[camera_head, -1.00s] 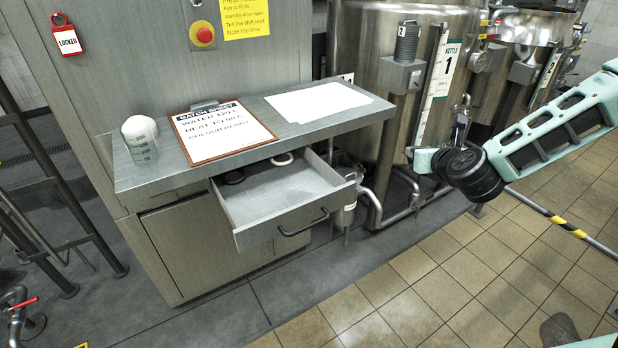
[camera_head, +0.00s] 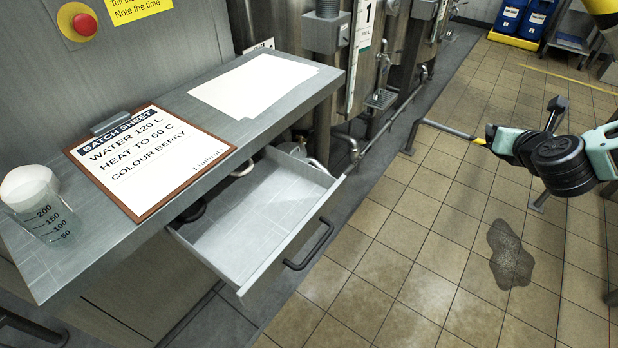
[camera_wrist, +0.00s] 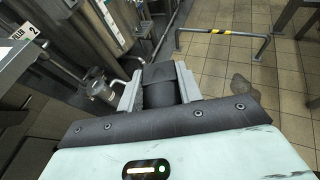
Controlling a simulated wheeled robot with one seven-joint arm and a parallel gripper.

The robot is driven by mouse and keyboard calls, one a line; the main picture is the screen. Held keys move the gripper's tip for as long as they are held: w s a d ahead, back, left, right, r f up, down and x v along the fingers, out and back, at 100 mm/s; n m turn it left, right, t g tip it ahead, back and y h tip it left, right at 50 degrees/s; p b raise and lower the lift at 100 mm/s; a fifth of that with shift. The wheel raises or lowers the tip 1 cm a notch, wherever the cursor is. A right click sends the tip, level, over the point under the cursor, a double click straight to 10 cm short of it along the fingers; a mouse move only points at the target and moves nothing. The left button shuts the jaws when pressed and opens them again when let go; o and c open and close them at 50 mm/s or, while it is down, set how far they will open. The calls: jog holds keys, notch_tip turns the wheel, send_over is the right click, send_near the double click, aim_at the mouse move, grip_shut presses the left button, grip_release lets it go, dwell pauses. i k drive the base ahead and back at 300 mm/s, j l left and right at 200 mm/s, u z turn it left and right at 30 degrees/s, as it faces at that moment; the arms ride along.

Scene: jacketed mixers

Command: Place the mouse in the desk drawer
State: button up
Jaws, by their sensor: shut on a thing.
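The desk drawer (camera_head: 262,205) stands pulled open under the desk top, its light grey floor mostly bare. My gripper (camera_wrist: 158,92) is shut on a dark, rounded thing, taken as the mouse (camera_wrist: 158,80); the fingers hide part of it. In the head view my gripper (camera_head: 552,118) is at the right, over the tiled floor, well apart from the drawer. The mouse is small and hard to make out there.
A black ring (camera_head: 190,211) and a white ring (camera_head: 243,168) are at the drawer's back. A batch-sheet clipboard (camera_head: 150,160), beaker (camera_head: 38,205) and white paper (camera_head: 253,83) are on the desk (camera_head: 110,235). Kettles stand behind; a low barrier (camera_wrist: 225,32) is on the floor.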

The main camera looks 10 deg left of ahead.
aim_at(284, 200)
jog(key=j, duration=0.4)
jog(key=k+j+z, duration=0.1)
jog(key=j, duration=0.35)
jog(key=k+j, duration=0.15)
jog(key=j, duration=0.25)
jog(key=j+z, duration=0.1)
jog(key=j, duration=0.3)
jog(key=k+j, duration=0.15)
jog(key=j, duration=0.25)
jog(key=k+j+z, duration=0.1)
jog(key=j, duration=0.3)
jog(key=k+j, duration=0.1)
jog(key=j, duration=0.3)
